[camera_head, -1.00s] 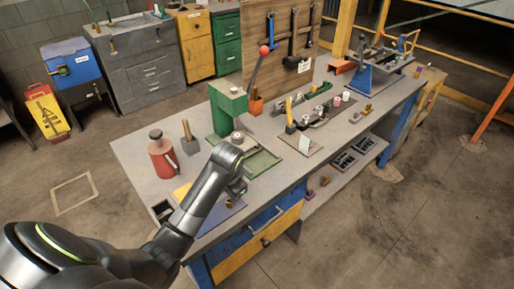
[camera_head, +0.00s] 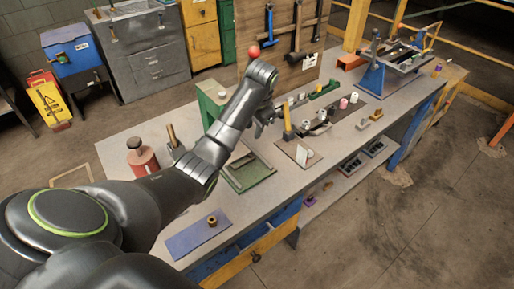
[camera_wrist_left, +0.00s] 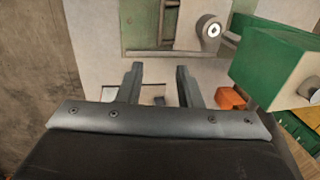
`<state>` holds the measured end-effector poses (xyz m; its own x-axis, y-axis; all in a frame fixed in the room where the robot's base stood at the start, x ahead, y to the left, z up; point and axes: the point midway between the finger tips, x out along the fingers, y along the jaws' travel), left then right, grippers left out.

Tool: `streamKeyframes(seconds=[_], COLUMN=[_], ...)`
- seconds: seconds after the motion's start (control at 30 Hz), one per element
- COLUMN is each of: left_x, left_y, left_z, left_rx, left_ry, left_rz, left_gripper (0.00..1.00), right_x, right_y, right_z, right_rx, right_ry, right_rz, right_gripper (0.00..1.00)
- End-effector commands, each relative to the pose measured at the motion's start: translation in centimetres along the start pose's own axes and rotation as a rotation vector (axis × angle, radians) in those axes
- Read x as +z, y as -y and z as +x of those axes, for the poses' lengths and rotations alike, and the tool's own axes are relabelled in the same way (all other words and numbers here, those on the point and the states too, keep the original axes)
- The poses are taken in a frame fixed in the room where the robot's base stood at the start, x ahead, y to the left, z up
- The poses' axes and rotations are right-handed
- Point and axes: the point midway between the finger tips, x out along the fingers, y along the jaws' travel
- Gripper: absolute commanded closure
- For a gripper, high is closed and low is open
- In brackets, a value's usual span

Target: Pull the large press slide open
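The green press (camera_head: 212,106) stands on the workbench, partly hidden behind my left arm. A green tray-like slide (camera_head: 248,173) lies at its base; how far out it sits I cannot tell. My left gripper (camera_head: 265,122) is above the bench to the right of the press, small and partly covered by my wrist. In the left wrist view, the gripper (camera_wrist_left: 159,84) has its two fingers apart with nothing between them. A green block of the press (camera_wrist_left: 275,62) is at right there, and a round grey part with a white centre (camera_wrist_left: 211,30) is at the top. My right gripper is not in view.
A hammer-like tool (camera_head: 288,120) and small parts stand close to my left gripper. A red can (camera_head: 142,158) is at the bench's left. A purple mat (camera_head: 198,235) with a brass piece lies near the front edge. An orange block (camera_wrist_left: 231,98) is near the fingers.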

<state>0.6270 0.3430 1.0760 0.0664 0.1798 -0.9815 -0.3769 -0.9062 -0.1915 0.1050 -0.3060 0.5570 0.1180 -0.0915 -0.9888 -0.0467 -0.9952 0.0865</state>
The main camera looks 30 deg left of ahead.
Motion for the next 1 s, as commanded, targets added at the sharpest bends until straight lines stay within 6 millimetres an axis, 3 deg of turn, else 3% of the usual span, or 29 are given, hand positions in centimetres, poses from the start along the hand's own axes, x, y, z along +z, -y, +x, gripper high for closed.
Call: streamKeyframes(seconds=[0.17,0.47,0.53,0.8,1.0], left_x=[0.0,0.0,0.1,0.1,0.1], left_y=[0.0,-0.1,0.0,0.0,0.0], left_z=[0.6,3.6,4.6,10.5,14.1], left_rx=[0.001,-0.001,0.003,0.003,0.002], left_ry=[0.001,0.0,0.005,0.004,0.004], left_rz=[0.0,0.0,0.0,0.0,0.0], left_gripper=[0.67,0.67,0.67,0.67,0.67], right_x=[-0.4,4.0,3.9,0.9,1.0], right_y=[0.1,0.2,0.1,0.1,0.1], right_z=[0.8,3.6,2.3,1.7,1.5], right_rx=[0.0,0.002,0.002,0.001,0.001], right_ry=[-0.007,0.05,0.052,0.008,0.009], right_rz=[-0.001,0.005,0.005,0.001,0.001], right_gripper=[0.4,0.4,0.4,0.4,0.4])
